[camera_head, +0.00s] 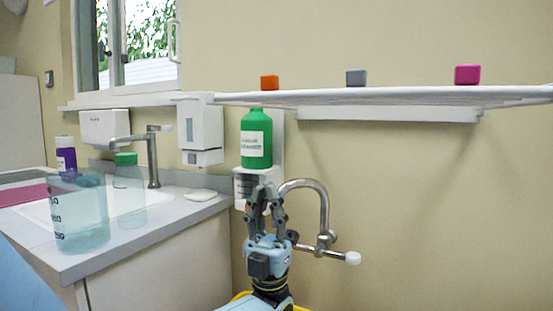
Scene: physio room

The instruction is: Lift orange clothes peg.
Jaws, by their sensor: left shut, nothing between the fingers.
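I cannot make out a clothes peg for certain. The right gripper is not in view.
A grey block (356,77) and a magenta block (467,74) stand on the shelf. A curved metal tap (323,205) is right of my gripper. The counter (170,222) at left holds a clear beaker (78,215) and bottles. The wall at right is bare.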

